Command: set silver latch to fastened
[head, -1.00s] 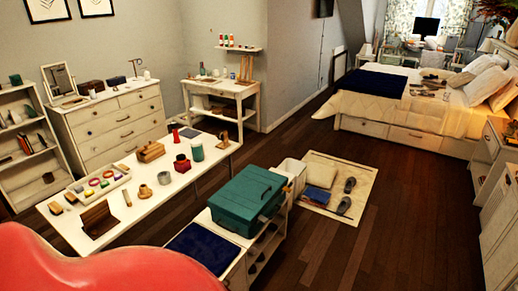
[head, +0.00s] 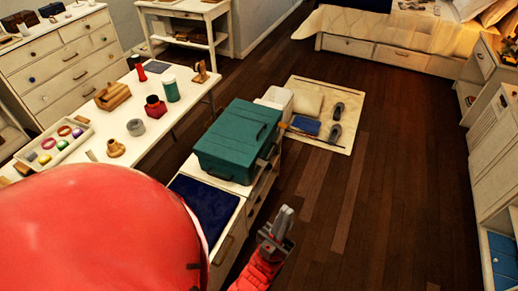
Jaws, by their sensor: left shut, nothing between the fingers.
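A teal box (head: 232,142) with its lid down stands on a low white bench (head: 228,221). Small fittings (head: 264,162) show at its right-hand side, but they are too small to tell which is the silver latch or how it is set. My left gripper (head: 284,217), on a red wrist, is at the bottom middle, to the lower right of the box and apart from it. Its grey fingers point up and are shut and empty. My right gripper is not in view.
A dark blue cushion (head: 204,208) lies on the bench in front of the box. A white table (head: 134,153) with small items is at left. A pale mat (head: 336,92) with slippers lies beyond. The wooden floor (head: 380,200) at right is clear.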

